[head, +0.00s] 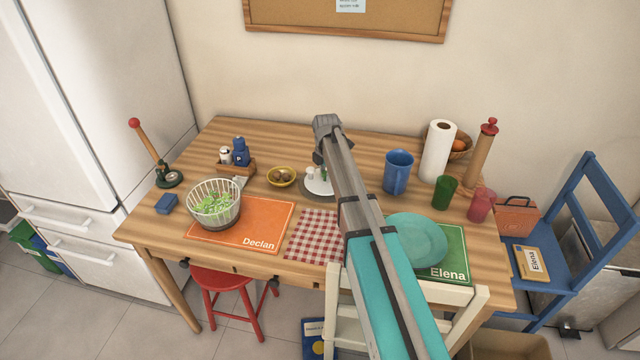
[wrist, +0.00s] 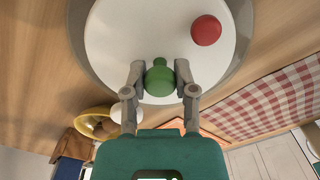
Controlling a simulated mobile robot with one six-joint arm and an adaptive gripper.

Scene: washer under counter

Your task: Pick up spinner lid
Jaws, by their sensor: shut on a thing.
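The spinner lid is a white disc (head: 316,187) on the table, partly hidden behind my arm in the head view. In the wrist view the white lid (wrist: 115,45) fills the top, with a red ball-shaped part (wrist: 206,30) and a green knob (wrist: 160,84). My gripper (wrist: 160,76) has one finger on each side of the green knob and is shut on it. The fingertips are hidden behind my arm in the head view. The spinner bowl (head: 214,214), white and slatted with greens inside, stands to the left on the orange mat.
A yellow bowl (head: 281,177) is just left of the lid. A blue cup (head: 398,172), paper towel roll (head: 437,152) and teal plate (head: 415,241) are to the right. A red checkered cloth (head: 313,236) lies in front. The table's back strip is clear.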

